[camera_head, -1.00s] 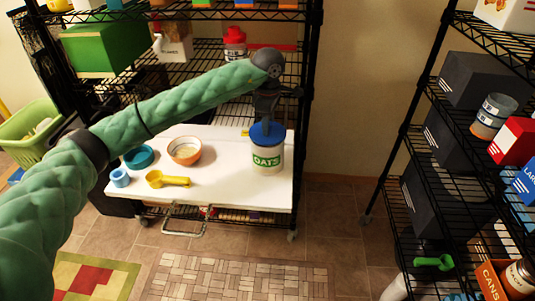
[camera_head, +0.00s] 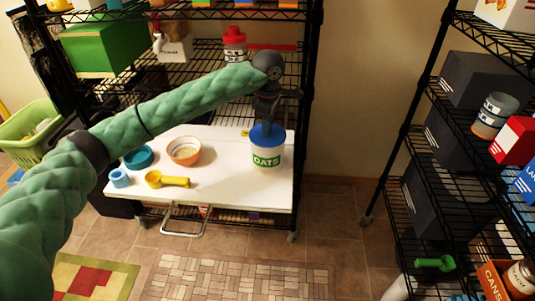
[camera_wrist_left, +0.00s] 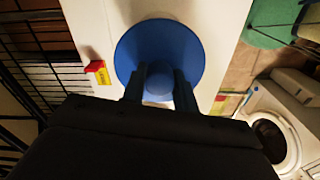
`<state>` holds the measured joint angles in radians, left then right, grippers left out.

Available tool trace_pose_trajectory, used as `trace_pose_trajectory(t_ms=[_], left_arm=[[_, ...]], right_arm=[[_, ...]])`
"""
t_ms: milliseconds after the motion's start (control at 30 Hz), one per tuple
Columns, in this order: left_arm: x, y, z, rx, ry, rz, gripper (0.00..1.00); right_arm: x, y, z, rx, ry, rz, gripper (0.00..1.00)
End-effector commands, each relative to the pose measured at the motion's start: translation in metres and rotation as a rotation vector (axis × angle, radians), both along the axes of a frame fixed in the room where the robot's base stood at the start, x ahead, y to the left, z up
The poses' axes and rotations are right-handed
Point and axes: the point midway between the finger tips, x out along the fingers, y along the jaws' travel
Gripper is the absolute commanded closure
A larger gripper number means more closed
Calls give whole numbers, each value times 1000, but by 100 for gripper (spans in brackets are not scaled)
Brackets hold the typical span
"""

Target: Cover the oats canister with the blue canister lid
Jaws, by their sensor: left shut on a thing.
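The oats canister (camera_head: 266,158), white with a green OATS label, stands upright near the right end of the white shelf board (camera_head: 225,195). The blue canister lid (camera_head: 262,134) is at the canister's mouth, and it also shows in the left wrist view (camera_wrist_left: 160,45), where it hides the canister below. My left gripper (camera_head: 267,116) is above the canister, shut on the lid's round knob (camera_wrist_left: 158,82). I cannot tell whether the lid is fully seated all around. My right gripper is not in view.
On the board are a teal bowl (camera_head: 138,157), an orange-and-white bowl (camera_head: 185,151), a small blue cup (camera_head: 119,177) and a yellow scoop (camera_head: 167,180). Black rack posts and a shelf stand close around my left gripper. Another loaded rack is at the right.

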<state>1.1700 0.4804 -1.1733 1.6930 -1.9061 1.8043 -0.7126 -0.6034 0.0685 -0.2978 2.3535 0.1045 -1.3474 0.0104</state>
Motion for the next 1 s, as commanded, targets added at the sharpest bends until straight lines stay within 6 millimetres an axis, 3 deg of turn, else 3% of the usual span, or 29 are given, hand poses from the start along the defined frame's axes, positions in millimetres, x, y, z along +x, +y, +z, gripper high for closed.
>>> trace_pose_trajectory(t_ms=[267, 300, 400, 733, 1000], left_arm=[[0, 0, -5, 0, 0, 0, 94], [0, 0, -4, 0, 0, 0, 65], [0, 0, -4, 0, 0, 0, 46], [0, 0, -3, 0, 0, 0, 46], [0, 0, 10, 0, -1, 0, 46]], right_arm=[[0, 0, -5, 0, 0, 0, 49], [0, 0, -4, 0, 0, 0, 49], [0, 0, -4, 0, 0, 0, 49], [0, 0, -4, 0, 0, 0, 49], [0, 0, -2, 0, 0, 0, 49]])
